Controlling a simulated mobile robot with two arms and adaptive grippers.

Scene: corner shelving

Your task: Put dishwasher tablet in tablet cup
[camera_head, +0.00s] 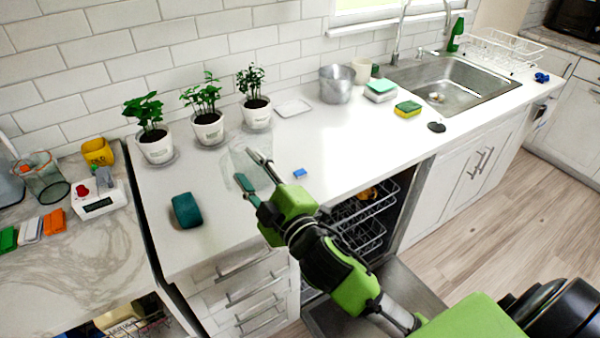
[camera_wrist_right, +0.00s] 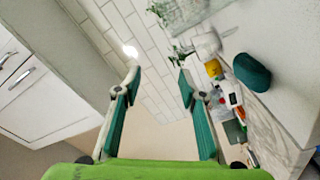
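A small blue block (camera_head: 300,173), which looks like the dishwasher tablet, lies on the white counter just right of my right gripper (camera_head: 252,172). The right gripper is open and empty in the head view and in the wrist view (camera_wrist_right: 158,85). Its fingers point toward the back left, in front of a clear container (camera_head: 240,158) that they partly cover. The container also shows at the top of the wrist view (camera_wrist_right: 190,12). I cannot make out a tablet cup for certain. The dishwasher's lowered door (camera_head: 400,285) is partly hidden by my right arm. My left gripper is not in view.
A dark teal block (camera_head: 187,210) sits near the counter's front left; it also shows in the wrist view (camera_wrist_right: 252,72). Several potted plants (camera_head: 157,146) line the wall. Dishwasher racks (camera_head: 365,205) stand below the counter. Open counter lies right of the blue block.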

